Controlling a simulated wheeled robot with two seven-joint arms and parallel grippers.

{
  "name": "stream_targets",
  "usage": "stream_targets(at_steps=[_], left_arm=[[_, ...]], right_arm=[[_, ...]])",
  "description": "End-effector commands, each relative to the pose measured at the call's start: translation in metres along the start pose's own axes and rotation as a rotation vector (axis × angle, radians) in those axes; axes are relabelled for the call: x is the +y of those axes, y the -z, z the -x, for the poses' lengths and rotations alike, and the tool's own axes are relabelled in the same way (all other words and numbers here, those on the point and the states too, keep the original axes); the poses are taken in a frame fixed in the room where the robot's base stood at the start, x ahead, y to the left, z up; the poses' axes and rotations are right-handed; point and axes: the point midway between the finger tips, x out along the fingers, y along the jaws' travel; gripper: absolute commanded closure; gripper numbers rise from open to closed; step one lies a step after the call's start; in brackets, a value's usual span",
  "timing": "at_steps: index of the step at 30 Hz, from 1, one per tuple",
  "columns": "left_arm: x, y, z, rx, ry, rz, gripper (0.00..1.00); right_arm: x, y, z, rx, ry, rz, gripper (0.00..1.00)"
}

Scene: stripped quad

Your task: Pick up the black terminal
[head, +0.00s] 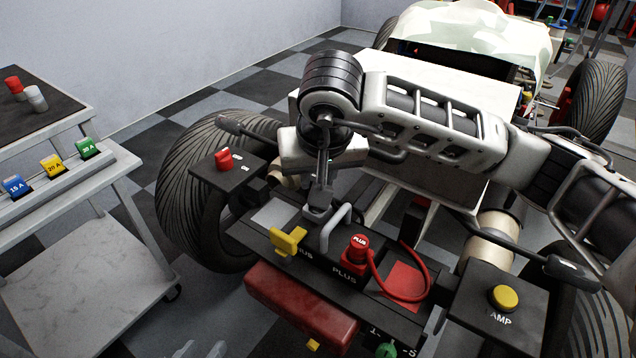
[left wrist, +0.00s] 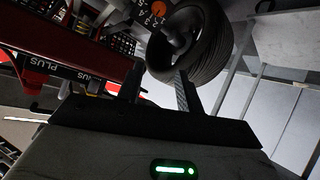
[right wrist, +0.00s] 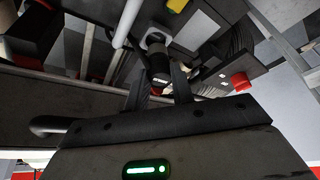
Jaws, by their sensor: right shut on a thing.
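The black terminal (right wrist: 159,68) is between the fingers of my right gripper (right wrist: 158,82) in the right wrist view, with a pale grey cable end at its top. In the head view my right gripper (head: 319,198) points down over the black battery tray, shut on the terminal, which it mostly hides. The grey cable (head: 336,228) loops beside it. Whether the terminal is lifted off its post I cannot tell. My left gripper (left wrist: 158,88) is open and empty in the left wrist view, low near a tyre and red bodywork.
A red PLUS terminal (head: 358,248) with a red cable stands right of the gripper. A yellow key (head: 287,241) is in front. A red button (head: 224,159) and a yellow AMP button (head: 504,298) flank the tray. A fuse cart (head: 75,235) stands left.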

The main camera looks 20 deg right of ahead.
Motion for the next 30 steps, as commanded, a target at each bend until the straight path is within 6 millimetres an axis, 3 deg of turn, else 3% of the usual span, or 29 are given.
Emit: stream_targets(at_steps=[6,13,21,30], left_arm=[[-0.004,-0.002,0.001,-0.050,0.016,0.009,0.64],[-0.009,-0.008,0.000,-0.089,0.026,0.010,0.64],[-0.009,-0.007,0.002,-0.095,0.033,0.012,0.64],[-0.007,-0.007,0.006,-0.090,0.034,0.016,0.64]], right_arm=[[-0.012,-0.018,0.067,0.006,0.003,0.009,1.00],[-0.026,-0.058,0.108,0.005,0.002,0.010,1.00],[-0.034,-0.081,0.130,0.001,0.000,0.005,1.00],[-0.035,-0.085,0.132,-0.001,0.000,0.003,1.00]])
